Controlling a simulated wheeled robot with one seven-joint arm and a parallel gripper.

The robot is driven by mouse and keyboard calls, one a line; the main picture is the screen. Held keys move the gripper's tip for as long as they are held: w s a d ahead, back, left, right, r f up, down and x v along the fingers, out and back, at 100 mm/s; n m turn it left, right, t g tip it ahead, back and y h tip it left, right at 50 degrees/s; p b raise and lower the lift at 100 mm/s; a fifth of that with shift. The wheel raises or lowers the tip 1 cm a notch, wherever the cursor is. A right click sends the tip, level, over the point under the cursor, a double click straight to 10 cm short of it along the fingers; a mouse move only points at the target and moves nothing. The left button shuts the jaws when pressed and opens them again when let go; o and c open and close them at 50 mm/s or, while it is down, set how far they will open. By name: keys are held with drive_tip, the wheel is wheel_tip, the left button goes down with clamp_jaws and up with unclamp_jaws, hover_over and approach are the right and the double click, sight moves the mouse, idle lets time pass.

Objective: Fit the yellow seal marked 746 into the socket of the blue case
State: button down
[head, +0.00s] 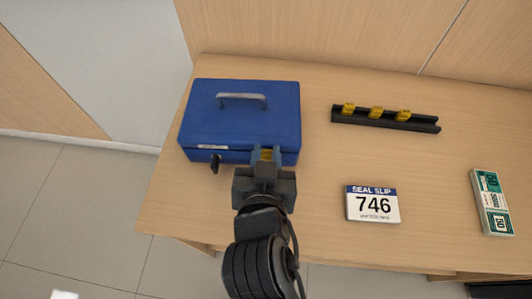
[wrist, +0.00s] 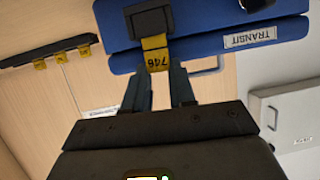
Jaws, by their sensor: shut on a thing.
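The blue case (head: 245,115) stands closed at the back left of the counter, handle on top; its front shows in the wrist view (wrist: 205,30) with a TRANSIT label. A dark socket block (wrist: 148,28) is on that front; in the head view my gripper hides it. My gripper (head: 266,153) is at the case's front, right of centre. Its fingers (wrist: 162,85) are shut on the yellow seal (wrist: 156,60), marked 746, which appears inverted in the wrist view. The seal's far end meets the dark block; I cannot tell how deep it sits.
A black rack (head: 385,119) with three yellow seals stands at the back right. A seal slip card (head: 372,204) reading 746 lies right of my arm. A banknote bundle (head: 492,202) lies at the far right. A dark latch (head: 215,163) hangs from the case's front left.

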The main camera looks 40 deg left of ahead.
drive_tip(key=shift+f, duration=0.15)
drive_tip(key=c, duration=0.8)
unclamp_jaws()
drive_tip(key=shift+c, duration=0.2)
drive_tip(key=shift+o, duration=0.3)
drive_tip(key=o, duration=0.3)
wheel_tip(320, 180, up, 5)
drive_tip(key=p, duration=0.4)
idle(0.4)
